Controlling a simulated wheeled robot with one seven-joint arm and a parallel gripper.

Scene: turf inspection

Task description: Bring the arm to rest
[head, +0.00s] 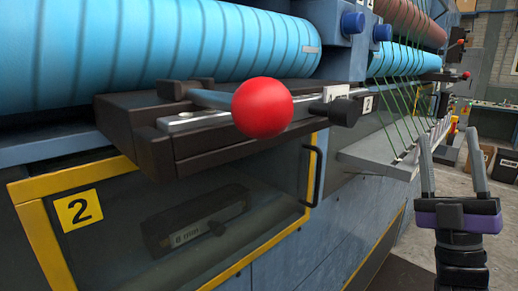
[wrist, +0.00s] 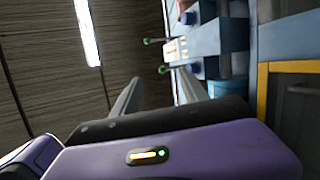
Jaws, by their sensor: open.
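My gripper (head: 453,150) is at the right side of the head view, pointing up, with its two grey fingers apart and nothing between them. It is apart from the machine, to the right of its front. In the wrist view my gripper (wrist: 166,92) shows its purple body and two spread fingers, with the ceiling and part of the blue machine beyond them.
A large blue roller (head: 170,50) and a red ball knob (head: 262,108) on a lever are on the machine at left. A yellow-framed window (head: 35,215) marked 2 is below. Green strands (head: 400,100) run down to a grey ledge (head: 375,160).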

